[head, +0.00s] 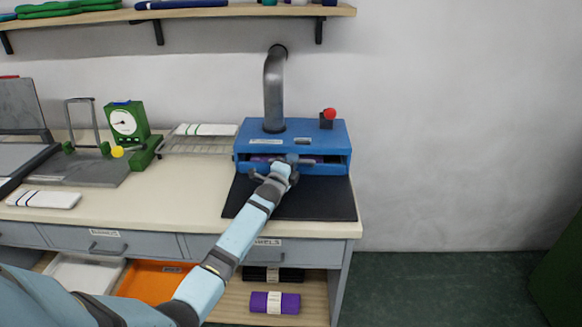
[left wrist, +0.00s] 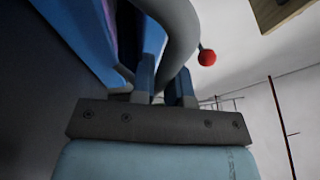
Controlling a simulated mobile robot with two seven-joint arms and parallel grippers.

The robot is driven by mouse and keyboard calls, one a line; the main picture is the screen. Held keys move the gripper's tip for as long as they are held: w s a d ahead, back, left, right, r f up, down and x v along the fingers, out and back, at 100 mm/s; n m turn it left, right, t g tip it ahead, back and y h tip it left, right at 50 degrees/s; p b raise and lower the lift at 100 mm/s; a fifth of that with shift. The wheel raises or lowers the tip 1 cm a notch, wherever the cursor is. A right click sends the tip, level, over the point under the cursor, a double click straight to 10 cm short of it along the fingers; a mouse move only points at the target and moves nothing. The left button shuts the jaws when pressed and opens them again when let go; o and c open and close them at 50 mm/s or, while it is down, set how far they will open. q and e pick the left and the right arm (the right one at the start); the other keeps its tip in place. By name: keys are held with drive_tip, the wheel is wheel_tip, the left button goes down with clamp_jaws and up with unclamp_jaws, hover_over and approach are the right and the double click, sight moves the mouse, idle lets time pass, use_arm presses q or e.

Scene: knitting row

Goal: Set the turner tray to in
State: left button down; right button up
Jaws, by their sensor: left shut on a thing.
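The turner is a blue machine (head: 295,134) on the right part of the bench, with a grey pipe on top and a red knob (head: 329,114) at its right. Its tray (head: 318,160) shows in the front slot, with something purple in it; how deep the tray sits is hard to tell. My left gripper (head: 279,170) is at the front of the tray, shut on its handle. My right gripper is not in view.
A black mat (head: 315,200) lies in front of the turner. A wire rack (head: 196,145) with a white folded piece, a green dial scale (head: 126,125) and a white roll (head: 43,199) stand to the left. A purple roll (head: 275,302) lies on the lower shelf.

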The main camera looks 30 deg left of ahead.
use_arm(q)
drive_tip(key=shift+a+r, duration=0.15)
drive_tip(key=shift+r, duration=0.15)
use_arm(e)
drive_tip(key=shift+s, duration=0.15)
use_arm(q)
drive_tip(key=c, duration=1.4)
unclamp_jaws()
drive_tip(key=shift+w, duration=0.1)
drive_tip(key=shift+o, duration=1.3)
drive_tip(key=shift+w+f, duration=0.1)
drive_tip(key=shift+f, duration=0.15)
drive_tip(key=v, duration=1.3)
drive_tip(key=shift+w, duration=0.1)
drive_tip(key=shift+s, duration=0.45)
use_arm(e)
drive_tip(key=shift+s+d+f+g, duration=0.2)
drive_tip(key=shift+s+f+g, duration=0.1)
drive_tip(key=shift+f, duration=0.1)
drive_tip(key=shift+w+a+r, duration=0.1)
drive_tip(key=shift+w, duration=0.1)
use_arm(q)
drive_tip(key=shift+s+f, duration=0.1)
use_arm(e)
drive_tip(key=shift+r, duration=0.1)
